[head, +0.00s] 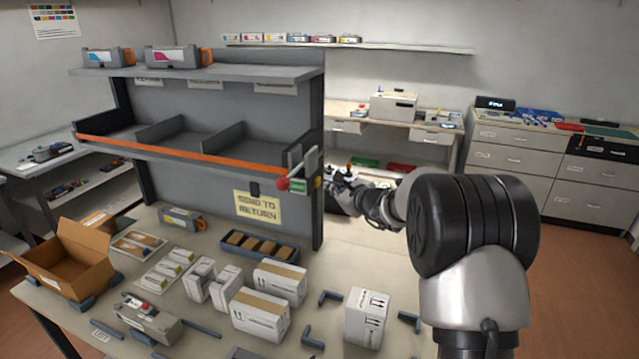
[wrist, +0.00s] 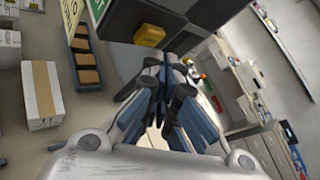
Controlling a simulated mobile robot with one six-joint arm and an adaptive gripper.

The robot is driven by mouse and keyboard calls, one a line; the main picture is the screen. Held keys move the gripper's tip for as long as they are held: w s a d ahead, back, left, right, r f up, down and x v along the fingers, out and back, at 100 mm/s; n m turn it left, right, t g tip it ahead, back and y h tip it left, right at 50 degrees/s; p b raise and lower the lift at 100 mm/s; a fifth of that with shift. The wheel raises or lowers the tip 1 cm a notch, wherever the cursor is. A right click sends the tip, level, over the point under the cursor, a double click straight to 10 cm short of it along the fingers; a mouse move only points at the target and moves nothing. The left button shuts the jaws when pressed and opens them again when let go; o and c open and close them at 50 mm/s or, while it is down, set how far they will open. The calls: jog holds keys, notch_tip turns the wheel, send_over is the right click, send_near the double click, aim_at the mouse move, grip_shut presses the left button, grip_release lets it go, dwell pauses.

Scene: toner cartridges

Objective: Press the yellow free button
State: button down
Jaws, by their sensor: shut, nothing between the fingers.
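The yellow button (head: 318,182) sits on the right end of the grey shelf unit, beside a green label (head: 298,187) and a red round knob (head: 283,184). In the wrist view the yellow button (wrist: 149,35) is a small block on a dark panel, just beyond my fingertips and slightly left of them. My gripper (wrist: 167,68) is shut and empty. In the head view my gripper (head: 343,180) is right of the button, partly hidden by my own arm. A gap seems to show between fingertips and button, but I cannot tell its depth.
A grey lever (head: 311,160) stands out above the button. Below are a yellow return sign (head: 257,207), a blue tray (head: 259,247) and several white boxes (head: 280,282) on the table. An open carton (head: 72,262) stands at the left. Cabinets (head: 510,150) line the back right.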

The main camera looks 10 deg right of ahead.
jog(key=shift+a, duration=0.15)
jog(key=shift+w+a+b, duration=0.2)
jog(key=shift+a+b, duration=0.05)
jog(key=shift+b, duration=0.15)
jog(key=shift+w+a+b, duration=0.3)
jog(key=shift+a, duration=0.2)
dwell(0.8)
jog(key=shift+s+d, duration=0.1)
jog(key=shift+d, duration=0.05)
jog(key=shift+s+d, duration=0.4)
jog(key=shift+d, duration=0.3)
jog(key=s+d, duration=0.1)
jog(key=d, duration=0.2)
jog(key=s+d+b, duration=0.1)
jog(key=shift+s+d, duration=0.2)
jog(key=shift+s, duration=0.1)
dwell(0.3)
